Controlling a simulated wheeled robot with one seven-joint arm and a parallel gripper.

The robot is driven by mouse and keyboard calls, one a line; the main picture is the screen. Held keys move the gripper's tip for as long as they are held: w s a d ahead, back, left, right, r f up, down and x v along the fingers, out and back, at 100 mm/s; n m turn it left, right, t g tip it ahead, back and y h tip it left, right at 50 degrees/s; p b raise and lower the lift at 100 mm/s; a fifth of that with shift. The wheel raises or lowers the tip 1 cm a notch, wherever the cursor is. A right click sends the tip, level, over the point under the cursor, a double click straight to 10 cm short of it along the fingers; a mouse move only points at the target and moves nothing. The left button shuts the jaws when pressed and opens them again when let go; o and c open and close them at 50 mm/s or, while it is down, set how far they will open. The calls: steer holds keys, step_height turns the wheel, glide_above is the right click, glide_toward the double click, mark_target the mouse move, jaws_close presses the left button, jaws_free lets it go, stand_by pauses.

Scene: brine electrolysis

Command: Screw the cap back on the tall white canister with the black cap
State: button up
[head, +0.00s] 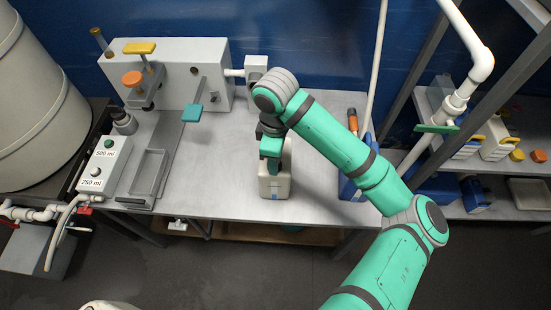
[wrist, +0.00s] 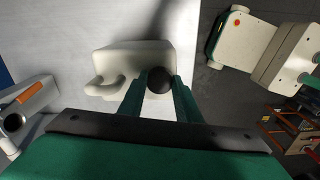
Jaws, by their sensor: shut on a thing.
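The white canister (head: 275,186) stands upright on the grey table near its front edge, below my gripper. In the wrist view its white body and side handle (wrist: 108,86) show from above. The black cap (wrist: 159,80) is between the two green fingertips of my gripper (wrist: 159,92), which are shut on it. The cap lies over the canister's end in that view; whether it touches the neck or sits on its thread I cannot tell. In the head view my gripper (head: 271,150) hides the cap and the canister's top.
A blue container with an orange-handled thing (head: 353,122) stands to the right on the table. A grey machine (head: 170,75) is at the back left, with a filling tray (head: 150,172) and a button box (head: 104,165) in front. The table (head: 225,175) is clear left of the canister.

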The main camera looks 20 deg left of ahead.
steer(key=m, duration=0.4)
steer(key=shift+m, duration=0.8)
steer(key=m, duration=0.3)
steer(key=shift+s, duration=0.1)
steer(key=shift+m, duration=1.4)
steer(key=shift+m, duration=0.7)
steer(key=m, duration=0.4)
steer(key=shift+a, duration=0.1)
